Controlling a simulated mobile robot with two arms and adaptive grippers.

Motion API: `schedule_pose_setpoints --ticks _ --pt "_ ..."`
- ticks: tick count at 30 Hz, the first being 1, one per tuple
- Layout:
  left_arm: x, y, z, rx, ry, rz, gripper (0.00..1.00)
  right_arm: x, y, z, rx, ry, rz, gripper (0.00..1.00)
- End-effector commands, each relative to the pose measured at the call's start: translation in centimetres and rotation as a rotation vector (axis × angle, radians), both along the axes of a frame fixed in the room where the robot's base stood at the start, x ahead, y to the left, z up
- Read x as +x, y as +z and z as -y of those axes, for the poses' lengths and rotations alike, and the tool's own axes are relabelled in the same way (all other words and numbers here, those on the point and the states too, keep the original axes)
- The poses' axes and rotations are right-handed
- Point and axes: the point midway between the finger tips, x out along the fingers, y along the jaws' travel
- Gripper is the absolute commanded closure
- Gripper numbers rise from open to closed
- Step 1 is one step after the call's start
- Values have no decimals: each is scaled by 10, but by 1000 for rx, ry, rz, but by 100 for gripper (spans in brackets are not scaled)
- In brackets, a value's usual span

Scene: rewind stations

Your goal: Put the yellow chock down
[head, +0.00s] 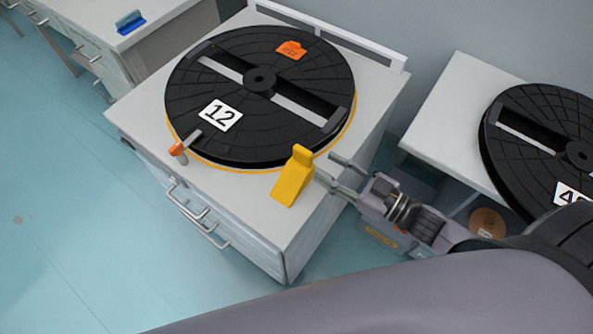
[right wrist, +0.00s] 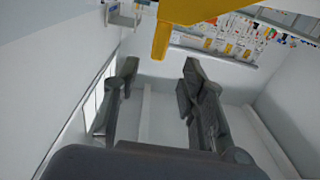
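The yellow chock (head: 293,178) appears to stand on the grey cabinet top (head: 246,206), at the front right, close beside the black reel marked 12 (head: 240,135). Its narrow upper part points up. My right gripper (head: 328,166) is just right of the chock, fingers apart and empty, tips toward it. In the right wrist view the two fingers (right wrist: 158,75) are spread, and the chock (right wrist: 178,12) shows at the top edge, beyond the tips and partly cut off. Whether a finger touches it I cannot tell. My left gripper is not in view.
A small orange-handled lever (head: 178,150) sits at the reel's left front edge. Another black reel (head: 540,135) stands on a cabinet at the right. A blue item (head: 130,22) lies on the far-left cabinet.

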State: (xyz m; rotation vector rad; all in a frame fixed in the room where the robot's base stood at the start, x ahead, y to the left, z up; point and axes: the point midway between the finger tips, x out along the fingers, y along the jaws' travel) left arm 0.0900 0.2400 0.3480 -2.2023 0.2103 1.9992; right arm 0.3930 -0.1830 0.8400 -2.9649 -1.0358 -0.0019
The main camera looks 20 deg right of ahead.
Motion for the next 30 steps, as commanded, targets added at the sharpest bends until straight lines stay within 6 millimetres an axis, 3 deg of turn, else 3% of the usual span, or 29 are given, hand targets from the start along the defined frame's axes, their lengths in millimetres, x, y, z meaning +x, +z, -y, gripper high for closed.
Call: schedule_pose_setpoints --ticks 20,30 --pt "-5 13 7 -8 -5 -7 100 62 0 -44 0 -2 1 62" --pt "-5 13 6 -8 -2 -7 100 65 -1 -48 0 -1 -1 64"
